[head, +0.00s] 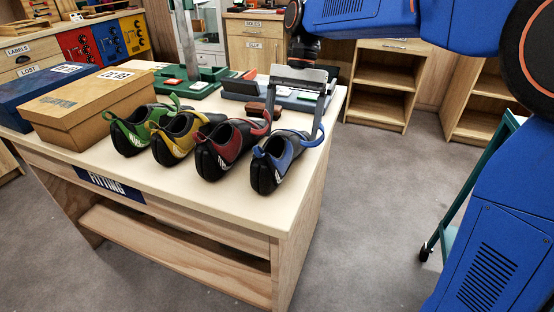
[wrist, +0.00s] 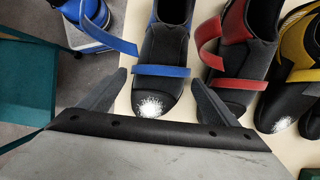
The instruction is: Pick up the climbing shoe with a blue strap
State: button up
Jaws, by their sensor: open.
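The climbing shoe with a blue strap (head: 266,172) is black and grey. It stands at the right end of a row of shoes on the fitting table (head: 215,205) in the head view. In the wrist view the blue-strap shoe (wrist: 165,45) lies ahead, its strap across it between my two fingertips. My gripper (head: 291,128) is open and empty, over the far part of the blue shoe in the head view. In the wrist view my gripper (wrist: 158,78) has one finger to each side of the shoe. I cannot tell whether the fingers touch it.
The red-strap shoe (head: 222,150) stands close beside the blue one, near my finger on that side. The yellow (head: 178,140) and green (head: 130,132) shoes follow. A cardboard box (head: 85,105) stands at left. Trays (head: 270,92) lie behind. The table's right edge is close.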

jog(key=shift+x, duration=1.5)
jog(key=c, duration=1.2)
jog(key=shift+r, duration=0.1)
